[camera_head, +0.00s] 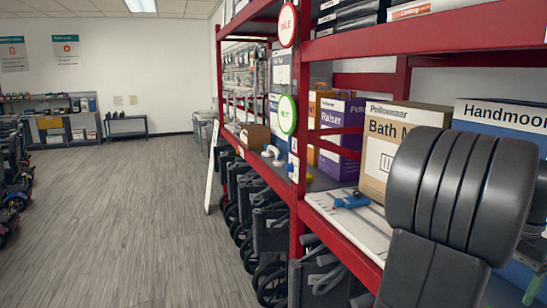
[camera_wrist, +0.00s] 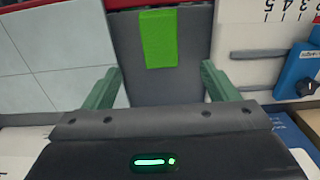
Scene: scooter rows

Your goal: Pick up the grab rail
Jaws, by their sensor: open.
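I cannot pick out the grab rail for certain. A small blue item (camera_head: 352,201) lies on the white, striped shelf surface in the head view, partly beside my arm. A blue piece with a dark knob (camera_wrist: 298,76) shows at the right edge of the wrist view; I cannot tell whether it is the same item. My gripper (camera_wrist: 161,78) is open in the wrist view, its two green fingers spread apart. Between and beyond them is a dark grey panel with a bright green patch (camera_wrist: 160,38); I see no contact with the fingers.
A red shelf rack (camera_head: 298,215) runs along the right. A Bath box (camera_head: 398,140), a purple Raiser box (camera_head: 342,135) and a blue Handmoor box (camera_head: 500,115) stand on it. Folded wheelchairs (camera_head: 270,235) fill the space below.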

